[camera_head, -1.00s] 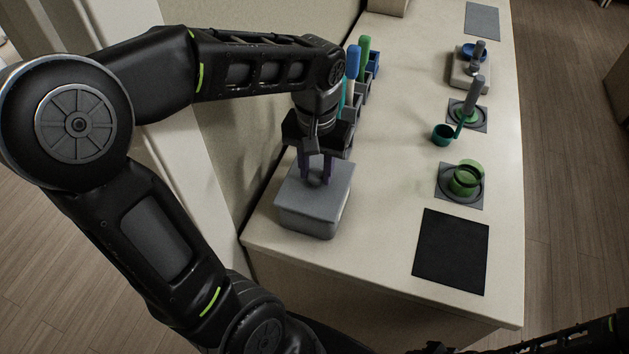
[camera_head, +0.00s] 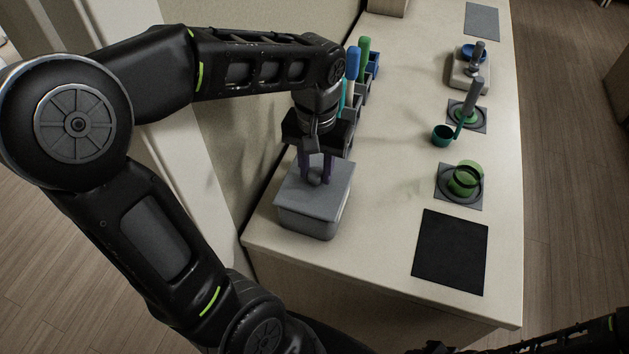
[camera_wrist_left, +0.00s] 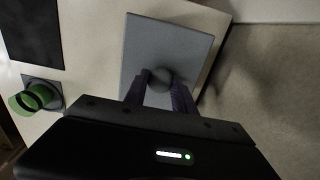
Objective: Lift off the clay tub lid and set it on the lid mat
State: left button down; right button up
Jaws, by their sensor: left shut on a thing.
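The clay tub (camera_head: 308,219) is a grey box near the left edge of the counter. Its flat grey lid (camera_head: 300,200) sits on top, with no clear gap between lid and tub. The lid also shows from above in the left wrist view (camera_wrist_left: 150,45). My left gripper (camera_head: 316,178) points down from above and is shut on the lid's round grey knob (camera_wrist_left: 161,78), one finger on each side. The black square mat (camera_head: 450,252), which I take as the lid mat, lies bare on the counter to the right. My right gripper is not in view.
A green ring-shaped cup (camera_head: 466,179) stands on a grey mat behind the black mat. A teal ladle (camera_head: 443,135) and a warmer with a blue pot (camera_head: 473,53) stand farther back. Coloured-handled tools (camera_head: 353,62) stand behind my left gripper. Counter between tub and black mat is clear.

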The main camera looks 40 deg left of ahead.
pick_arm(q)
jog(key=shift+r, duration=0.1)
jog(key=shift+r+p, duration=0.9)
jog(key=shift+r, duration=0.15)
jog(key=shift+r+p, duration=0.45)
jog(key=shift+r, duration=0.5)
jog(key=shift+d+f, duration=0.1)
